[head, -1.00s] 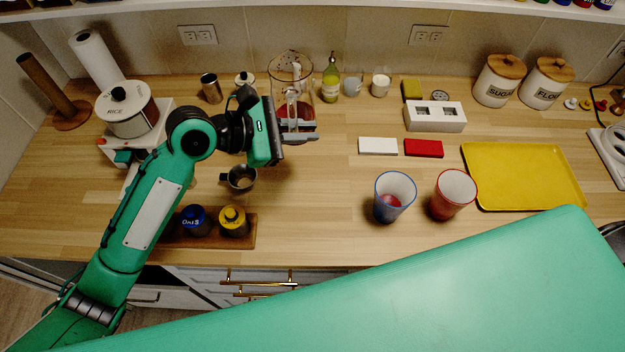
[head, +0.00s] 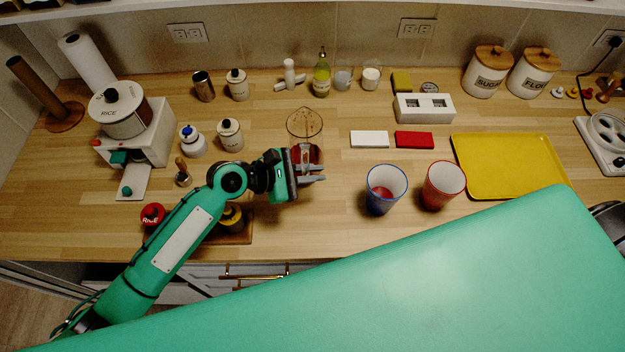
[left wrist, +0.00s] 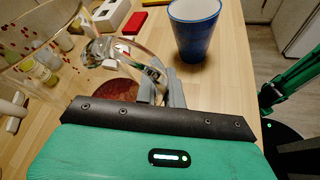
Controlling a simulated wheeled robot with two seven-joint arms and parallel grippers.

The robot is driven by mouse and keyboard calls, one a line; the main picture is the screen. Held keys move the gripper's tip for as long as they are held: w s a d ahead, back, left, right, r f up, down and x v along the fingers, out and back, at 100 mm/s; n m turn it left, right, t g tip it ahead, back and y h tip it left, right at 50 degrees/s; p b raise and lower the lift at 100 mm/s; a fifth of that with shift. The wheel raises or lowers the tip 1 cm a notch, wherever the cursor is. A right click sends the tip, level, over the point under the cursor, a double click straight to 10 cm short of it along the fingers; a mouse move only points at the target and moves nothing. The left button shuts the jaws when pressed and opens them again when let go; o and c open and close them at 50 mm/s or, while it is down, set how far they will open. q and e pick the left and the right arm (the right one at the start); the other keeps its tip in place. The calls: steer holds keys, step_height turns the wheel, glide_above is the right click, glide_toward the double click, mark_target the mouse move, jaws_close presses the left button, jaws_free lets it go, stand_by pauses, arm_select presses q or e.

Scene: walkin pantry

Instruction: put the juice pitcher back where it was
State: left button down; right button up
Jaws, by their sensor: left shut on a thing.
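The clear juice pitcher (head: 305,124), with red juice low in it, is around the middle of the counter, behind and left of the blue cup. My left gripper (head: 312,174) is shut on the pitcher at its near side. In the left wrist view the pitcher (left wrist: 62,62) fills the upper left, and the gripper fingers (left wrist: 162,88) are at its handle. I cannot tell whether its base touches the counter. My right gripper is not in view.
The blue cup (head: 386,190) with some red in it and the red cup (head: 443,186) stand to the right. A white bottle-like item (head: 289,75) and a green bottle (head: 321,75) stand behind. White (head: 369,139) and red blocks (head: 414,139) lie right.

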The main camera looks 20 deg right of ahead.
arm_select(q)
step_height(320, 180, down, 4)
steer(key=shift+f, duration=0.15)
steer(key=shift+f, duration=0.1)
steer(key=c, duration=1.5)
jaws_free()
steer(key=shift+f, duration=0.15)
steer(key=shift+a+r, duration=0.1)
steer(key=shift+r, duration=0.1)
steer(key=b+v, duration=0.2)
steer(key=v, duration=0.9)
steer(key=shift+a+b, duration=0.35)
steer(key=shift+a, duration=0.05)
